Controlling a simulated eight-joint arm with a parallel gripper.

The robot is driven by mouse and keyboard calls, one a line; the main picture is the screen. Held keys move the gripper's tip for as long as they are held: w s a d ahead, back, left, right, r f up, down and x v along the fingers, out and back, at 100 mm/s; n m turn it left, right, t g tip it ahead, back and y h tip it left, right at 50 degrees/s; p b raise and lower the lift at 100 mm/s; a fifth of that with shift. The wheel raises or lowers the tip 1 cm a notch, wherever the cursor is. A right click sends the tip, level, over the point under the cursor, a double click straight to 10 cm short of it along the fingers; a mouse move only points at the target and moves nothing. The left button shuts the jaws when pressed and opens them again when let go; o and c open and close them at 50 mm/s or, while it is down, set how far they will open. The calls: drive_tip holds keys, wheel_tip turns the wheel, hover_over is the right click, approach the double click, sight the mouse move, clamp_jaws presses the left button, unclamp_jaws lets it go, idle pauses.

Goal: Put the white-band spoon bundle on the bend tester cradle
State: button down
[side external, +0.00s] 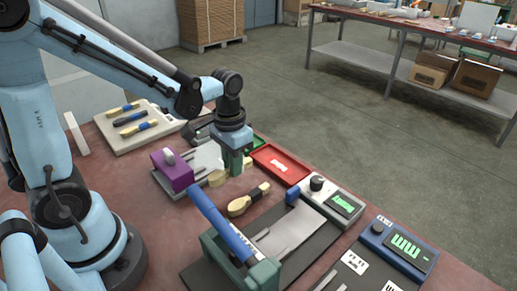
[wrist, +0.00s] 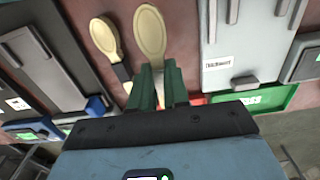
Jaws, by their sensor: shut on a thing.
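My gripper (side external: 237,163) has green fingers and is shut on a pale wooden spoon bundle (side external: 217,178). The bundle's bowl end sticks out to the left of the fingers. Another spoon bundle (side external: 248,200) with a dark band lies on the table just in front, and also shows beside the held one in the wrist view (wrist: 105,38). I cannot tell for certain which fixture is the bend tester cradle.
A green press with a blue lever (side external: 222,225) stands in front, beside a grey plate (side external: 287,235). A purple fixture (side external: 174,174) is left of my gripper. A red tray (side external: 279,167) lies to the right. A board (side external: 158,143) at back left holds several banded bundles.

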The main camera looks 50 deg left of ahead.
wheel_tip(320, 180, up, 5)
drive_tip(key=shift+w+d+r, duration=0.1)
drive_tip(key=shift+d+r, duration=0.1)
drive_tip(key=shift+d, duration=0.15)
drive_tip(key=w+d+r, duration=0.1)
drive_tip(key=d, duration=0.8)
approach(291, 230)
drive_tip(key=shift+f, duration=2.9)
drive_tip(key=shift+f, duration=0.15)
drive_tip(key=c, duration=1.1)
unclamp_jaws()
